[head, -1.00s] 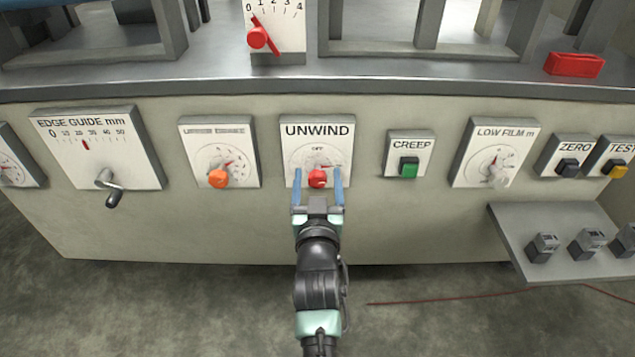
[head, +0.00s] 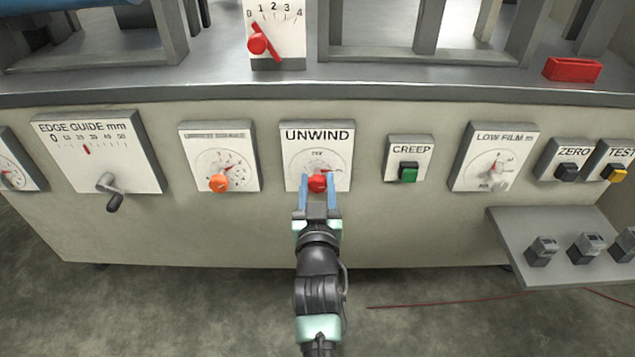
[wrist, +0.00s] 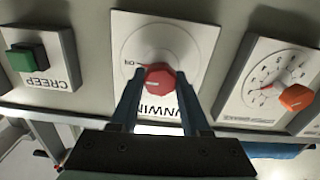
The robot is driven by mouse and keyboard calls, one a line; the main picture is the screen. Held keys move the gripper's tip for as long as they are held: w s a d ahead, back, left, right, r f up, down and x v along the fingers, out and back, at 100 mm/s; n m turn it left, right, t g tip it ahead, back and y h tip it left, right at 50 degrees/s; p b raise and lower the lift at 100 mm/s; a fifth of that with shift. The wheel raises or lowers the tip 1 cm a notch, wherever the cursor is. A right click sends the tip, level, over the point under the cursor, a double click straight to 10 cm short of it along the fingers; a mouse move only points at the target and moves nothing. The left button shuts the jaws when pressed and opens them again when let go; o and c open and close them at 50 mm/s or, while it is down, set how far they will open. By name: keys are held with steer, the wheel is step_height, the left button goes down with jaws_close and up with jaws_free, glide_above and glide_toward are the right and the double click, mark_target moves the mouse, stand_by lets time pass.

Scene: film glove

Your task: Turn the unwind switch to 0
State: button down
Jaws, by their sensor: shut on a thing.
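The unwind switch is a red knob (head: 317,183) on a white plate labelled UNWIND (head: 345,150), in the middle of the panel in the head view. In the wrist view the red knob (wrist: 160,82) sits between the fingertips, and the plate (wrist: 190,35) appears upside down. My gripper (head: 318,186) is shut on the red knob, with one blue finger on each side. A mark reading like OFF shows above the knob in the head view. The other dial marks are too small or hidden to read.
An orange knob (head: 219,182) is on the plate to the left. A green CREEP button (head: 408,172) and a LOW FILM dial (head: 497,180) are to the right. A shelf (head: 515,235) with small blocks juts out at the lower right.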

steer(key=n+p, duration=0.2)
steer(key=n, duration=0.1)
steer(key=shift+a+r+n, duration=0.1)
steer(key=shift+n, duration=0.3)
steer(key=n+p, duration=0.1)
steer(key=n, duration=0.3)
steer(key=shift+n, duration=0.3)
steer(key=n, duration=0.4)
steer(key=shift+a+f+p, duration=0.1)
steer(key=shift+f+p, duration=0.1)
steer(key=shift+p, duration=0.2)
steer(key=shift+f+n, duration=0.1)
steer(key=shift+n, duration=2.4)
steer(key=shift+c, duration=1.9)
jaws_free()
steer(key=shift+s, duration=0.1)
steer(key=s+p, duration=0.3)
steer(key=s, duration=0.9)
steer(key=shift+s, duration=0.4)
